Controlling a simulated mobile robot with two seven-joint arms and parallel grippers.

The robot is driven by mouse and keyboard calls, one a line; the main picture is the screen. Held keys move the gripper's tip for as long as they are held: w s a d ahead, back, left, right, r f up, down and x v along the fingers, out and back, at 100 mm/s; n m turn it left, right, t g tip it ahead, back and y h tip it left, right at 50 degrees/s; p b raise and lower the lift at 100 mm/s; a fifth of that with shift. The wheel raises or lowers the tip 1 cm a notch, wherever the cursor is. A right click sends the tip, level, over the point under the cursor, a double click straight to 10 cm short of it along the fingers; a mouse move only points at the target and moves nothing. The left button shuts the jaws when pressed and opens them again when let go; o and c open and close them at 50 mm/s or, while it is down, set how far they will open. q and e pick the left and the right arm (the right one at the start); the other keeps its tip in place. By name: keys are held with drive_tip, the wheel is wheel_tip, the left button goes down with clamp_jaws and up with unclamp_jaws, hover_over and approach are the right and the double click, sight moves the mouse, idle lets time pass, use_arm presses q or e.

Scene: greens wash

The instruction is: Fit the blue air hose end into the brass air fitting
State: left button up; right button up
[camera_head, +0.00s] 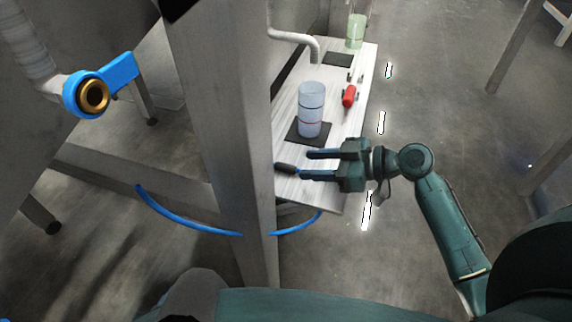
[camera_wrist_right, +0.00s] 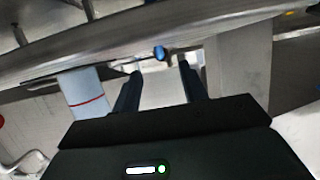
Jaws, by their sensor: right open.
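The brass air fitting (camera_head: 95,96) sits in a blue collar with a blue lever at the upper left of the head view, its round opening facing me. The blue air hose (camera_head: 185,221) curves low behind the grey post and shows again to its right. Which end is the free one I cannot tell. My right gripper (camera_head: 305,164) is open right of the post, over the light board, far from the fitting. A short dark cylinder (camera_head: 285,169) lies just off its lower fingertip. In the right wrist view a small blue round thing (camera_wrist_right: 160,53) shows between the fingers. My left gripper is out of view.
The grey post (camera_head: 235,120) stands between the right gripper and the fitting. The light board (camera_head: 345,120) carries a clear banded cylinder (camera_head: 311,108), a red object (camera_head: 349,96) and a greenish glass (camera_head: 355,30). A bent pipe (camera_head: 300,38) hangs above it. Floor right of the board is open.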

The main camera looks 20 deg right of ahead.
sight(295, 167)
drive_tip(key=x, duration=0.4)
drive_tip(key=shift+s+a+f+p, duration=0.15)
drive_tip(key=shift+a+p, duration=0.05)
drive_tip(key=shift+p, duration=0.1)
drive_tip(key=shift+c, duration=0.3)
clamp_jaws()
